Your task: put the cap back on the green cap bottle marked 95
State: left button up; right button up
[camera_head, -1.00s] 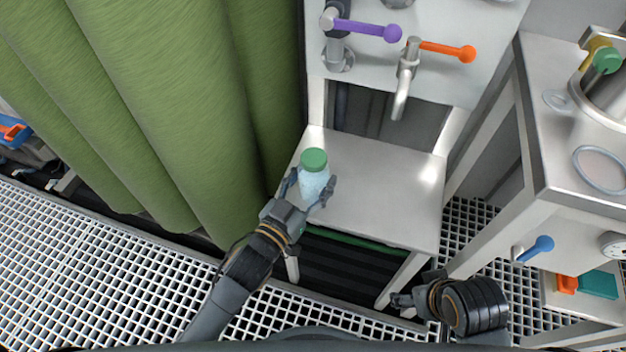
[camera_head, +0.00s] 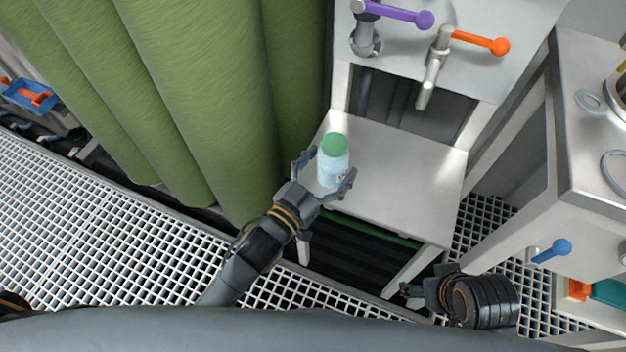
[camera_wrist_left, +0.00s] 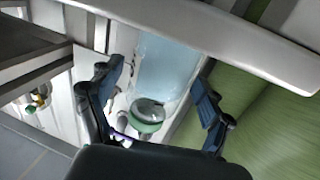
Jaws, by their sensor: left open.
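The bottle (camera_head: 332,172) is pale blue and translucent, upright at the left side of the white bench. Its green cap (camera_head: 335,145) sits on top of it in the head view. Any number on it is too small to read. My left gripper (camera_head: 331,166) is open, with its fingers on either side of the bottle and gaps beside it. In the left wrist view the bottle (camera_wrist_left: 166,65) lies between the spread fingers, with a green ring (camera_wrist_left: 147,124) at its lower end. My right gripper (camera_head: 410,294) hangs low in front of the bench; its jaw opening is unclear.
The white bench top (camera_head: 400,180) is clear to the right of the bottle. Green tall cylinders (camera_head: 200,90) stand close on the left. A panel behind carries a purple lever (camera_head: 400,16) and an orange lever (camera_head: 480,40). A metal cabinet (camera_head: 590,140) stands on the right.

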pick_arm(q)
jog(key=p+v, duration=0.1)
jog(key=v, duration=1)
jog(key=shift+s, duration=0.2)
pick_arm(e)
jog(key=x, duration=0.4)
jog(key=shift+a+f, duration=0.1)
jog(key=shift+f, duration=0.05)
pick_arm(q)
jog(key=shift+w+a+f, duration=0.1)
jog(key=shift+a, duration=0.05)
jog(key=w+a+f+n+g+y, duration=0.2)
jog(key=a+f+y, duration=0.3)
jog(key=s+a+f+n+g+y, duration=0.2)
jog(key=s+a+f+g+y, duration=0.2)
jog(key=s+a+f+g, duration=0.4)
jog(key=s+a+g, duration=0.1)
jog(key=s+g, duration=0.1)
jog(key=s, duration=0.1)
jog(key=shift+s, duration=0.35)
